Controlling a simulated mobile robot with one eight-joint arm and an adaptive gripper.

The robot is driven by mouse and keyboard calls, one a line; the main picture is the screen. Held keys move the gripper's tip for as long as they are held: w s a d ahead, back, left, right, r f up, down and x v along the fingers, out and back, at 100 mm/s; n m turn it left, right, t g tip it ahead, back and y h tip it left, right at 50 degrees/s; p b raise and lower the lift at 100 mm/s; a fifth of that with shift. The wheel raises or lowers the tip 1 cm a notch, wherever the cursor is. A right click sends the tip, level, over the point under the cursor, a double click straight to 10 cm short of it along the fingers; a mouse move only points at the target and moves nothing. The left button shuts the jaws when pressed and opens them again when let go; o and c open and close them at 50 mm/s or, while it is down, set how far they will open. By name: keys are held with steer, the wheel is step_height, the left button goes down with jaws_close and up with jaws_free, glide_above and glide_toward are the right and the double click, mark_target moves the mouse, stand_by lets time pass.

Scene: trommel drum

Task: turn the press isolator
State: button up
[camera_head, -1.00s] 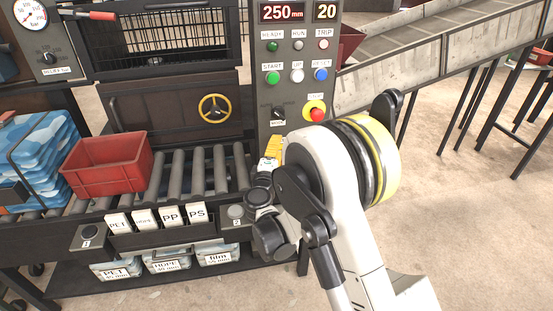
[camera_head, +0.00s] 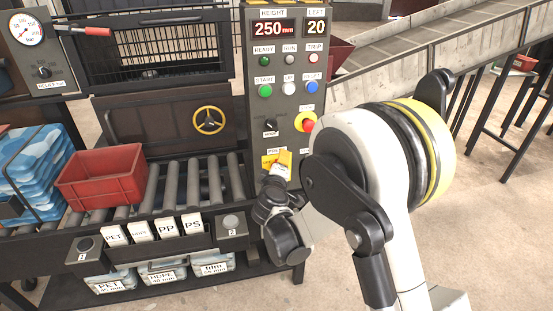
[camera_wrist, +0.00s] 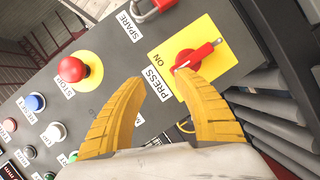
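The press isolator (camera_wrist: 197,58) shows in the wrist view as a red rotary handle on a yellow plate (camera_wrist: 222,72), beside labels reading PRESS and ON. The handle points up and to the right in that picture. My gripper (camera_wrist: 158,84) has two yellow fingers spread apart with nothing between them. The right fingertip overlaps the lower left of the red handle in the picture; I cannot tell whether it touches. In the head view my gripper (camera_head: 284,158) is at the lower part of the control panel (camera_head: 292,130), and the isolator is largely hidden there.
A red STOP button (camera_wrist: 75,68) on yellow sits left of the fingers in the wrist view. A red padlock (camera_wrist: 148,8) hangs by the SPARE label. In the head view, a red crate (camera_head: 104,178) sits on the roller conveyor (camera_head: 190,178) left of the panel.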

steer(key=s+d+m+g+y+p, duration=0.25)
steer(key=s+m+y, duration=0.3)
steer(key=m, duration=0.45)
steer(key=shift+h, duration=0.35)
steer(key=b+x, duration=0.1)
steer(key=x, duration=0.4)
steer(key=b+x, duration=0.1)
steer(key=x, duration=0.4)
steer(key=shift+w+a+r+b, duration=0.2)
steer(key=shift+a+b, duration=0.05)
steer(key=shift+b, duration=0.1)
jaws_close()
